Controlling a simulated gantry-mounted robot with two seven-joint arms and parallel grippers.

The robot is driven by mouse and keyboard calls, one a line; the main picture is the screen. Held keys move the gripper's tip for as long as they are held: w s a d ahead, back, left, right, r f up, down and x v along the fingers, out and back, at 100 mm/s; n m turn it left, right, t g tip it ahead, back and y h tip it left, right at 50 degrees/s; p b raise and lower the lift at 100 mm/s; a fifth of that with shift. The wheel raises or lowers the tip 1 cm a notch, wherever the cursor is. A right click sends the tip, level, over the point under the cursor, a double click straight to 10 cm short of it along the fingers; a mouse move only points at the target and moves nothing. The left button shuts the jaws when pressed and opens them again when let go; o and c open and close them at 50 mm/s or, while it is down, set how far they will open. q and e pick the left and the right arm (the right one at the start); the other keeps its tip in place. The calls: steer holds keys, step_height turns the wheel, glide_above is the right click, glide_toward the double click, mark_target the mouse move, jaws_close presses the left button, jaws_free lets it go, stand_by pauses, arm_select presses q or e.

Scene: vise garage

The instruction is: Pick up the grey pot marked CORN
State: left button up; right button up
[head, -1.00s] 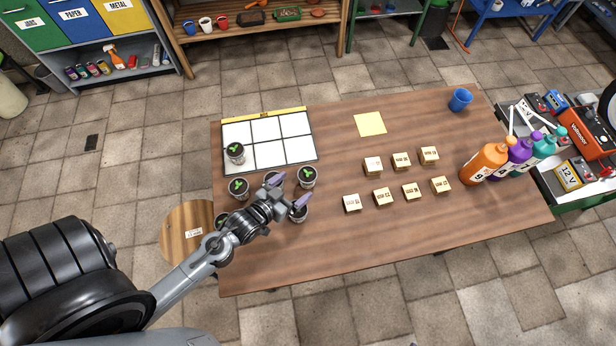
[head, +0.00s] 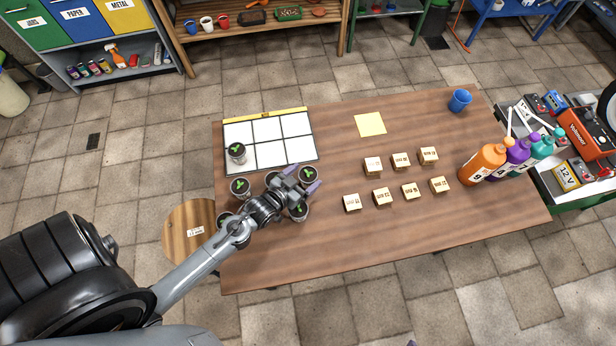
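Several small pots with dark soil and green sprouts stand at the left of the table; their markings are too small to read, so I cannot tell which one says CORN. My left gripper (head: 302,179) reaches in from the lower left. Its purple-tipped fingers are open and lie on either side of one pot (head: 307,173), with a gap wider than the pot. Another pot (head: 299,212) stands just below the gripper, one (head: 240,187) to its left, and one is partly hidden behind the gripper. One pot (head: 237,152) stands on the white grid. My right gripper is not in view.
The white grid board (head: 268,129) lies behind the pots. Several wooden blocks (head: 381,196), a yellow sheet (head: 370,124), a blue cup (head: 460,100) and coloured bottles (head: 483,164) occupy the table's middle and right. A round stool (head: 187,236) stands at its left edge. The front is clear.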

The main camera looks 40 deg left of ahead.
arm_select(q)
steer(key=c, duration=0.9)
steer(key=shift+c, duration=0.2)
steer(key=shift+r, duration=0.15)
